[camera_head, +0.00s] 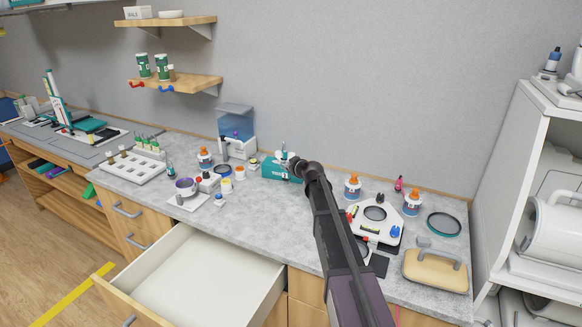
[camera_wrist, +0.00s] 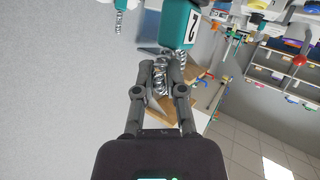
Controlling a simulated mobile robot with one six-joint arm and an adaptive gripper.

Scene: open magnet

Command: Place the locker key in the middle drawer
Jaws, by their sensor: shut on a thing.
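My gripper (camera_wrist: 162,88) is shut on a silver coil (camera_wrist: 160,74), which I take to be part of the locker key. A teal piece marked "2" (camera_wrist: 177,25) sits just beyond the fingertips in the wrist view; whether it is joined to the coil is unclear. In the head view my gripper (camera_head: 291,163) is over the counter beside a teal block (camera_head: 273,171), and the key is too small to make out. A pulled-out drawer (camera_head: 278,273) with a bare white inside stands open at the front, left of my arm. Its place among the drawers is not clear.
The grey counter (camera_head: 262,207) holds bottles, a tube rack (camera_head: 132,173), a white instrument tray (camera_head: 376,222) and a tan case (camera_head: 435,270). Shelves (camera_head: 178,83) are on the wall. A white cabinet (camera_head: 520,190) stands at the right. Space above the open drawer is clear.

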